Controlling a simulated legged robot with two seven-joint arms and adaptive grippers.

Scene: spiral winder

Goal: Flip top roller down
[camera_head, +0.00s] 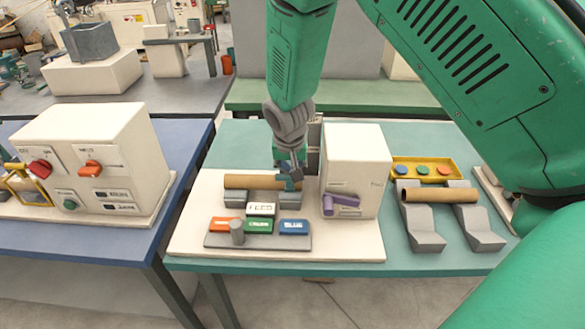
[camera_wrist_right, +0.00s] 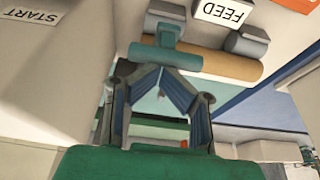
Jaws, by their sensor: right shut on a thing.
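The top roller (camera_head: 290,184) is a small blue-teal arm with a rounded end at the right end of a brown tube (camera_head: 249,182). In the wrist view, the top roller (camera_wrist_right: 166,36) appears against the tube (camera_wrist_right: 200,62); I cannot tell whether they touch. My right gripper (camera_head: 290,165) points down behind the tube, next to the white winder housing (camera_head: 355,165). In the wrist view, the right gripper (camera_wrist_right: 160,70) has its fingertips together at the teal part, shut on it. The fingers partly hide the grip. My left gripper is out of view.
A purple lever (camera_head: 341,203) sits on the housing front. A FEED block (camera_head: 261,209) and orange, green and blue buttons (camera_head: 294,227) are in front of the tube. Another tube (camera_head: 440,195) lies on grey supports to the right, before a yellow tray (camera_head: 426,161).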

